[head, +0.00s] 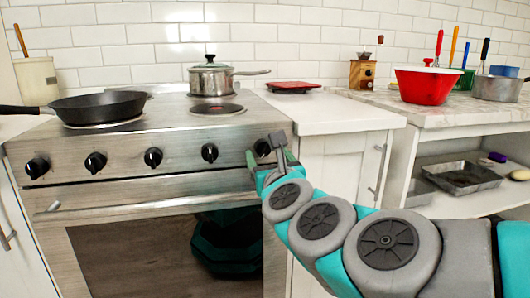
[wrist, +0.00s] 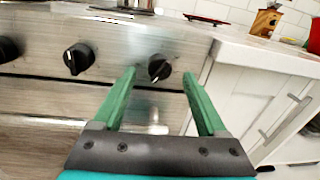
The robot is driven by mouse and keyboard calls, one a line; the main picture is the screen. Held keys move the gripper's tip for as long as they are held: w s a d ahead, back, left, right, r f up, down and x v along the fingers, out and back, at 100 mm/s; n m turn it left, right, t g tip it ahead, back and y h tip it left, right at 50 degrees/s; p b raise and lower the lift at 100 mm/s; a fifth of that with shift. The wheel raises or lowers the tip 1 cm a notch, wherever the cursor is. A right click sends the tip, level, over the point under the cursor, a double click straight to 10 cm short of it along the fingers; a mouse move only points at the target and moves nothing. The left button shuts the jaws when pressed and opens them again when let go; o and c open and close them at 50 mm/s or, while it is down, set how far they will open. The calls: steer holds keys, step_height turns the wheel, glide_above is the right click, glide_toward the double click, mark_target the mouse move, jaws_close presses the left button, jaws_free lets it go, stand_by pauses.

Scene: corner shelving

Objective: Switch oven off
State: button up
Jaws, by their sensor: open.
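The steel oven (head: 130,140) has a row of several black knobs on its front panel. The rightmost knob (head: 262,148) is partly hidden behind my gripper (head: 268,152) in the head view. In the wrist view, my gripper (wrist: 160,80) has its two green fingers apart and empty. The rightmost knob (wrist: 159,68) appears between the fingertips, its pale mark tilted. I cannot tell whether the fingers touch it. Another knob (wrist: 78,58) lies left of the fingers. The oven door handle (head: 150,202) runs below the knobs.
A black frying pan (head: 98,107) and a lidded pot (head: 211,78) stand on the stove. A dark reddish burner (head: 215,109) is bare. The white counter (head: 315,112) adjoins on the right, with a red pot (head: 425,85) farther right.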

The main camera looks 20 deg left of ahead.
mark_target(264, 149)
steer(key=shift+x, duration=1.5)
steer(key=shift+c, duration=0.2)
jaws_close()
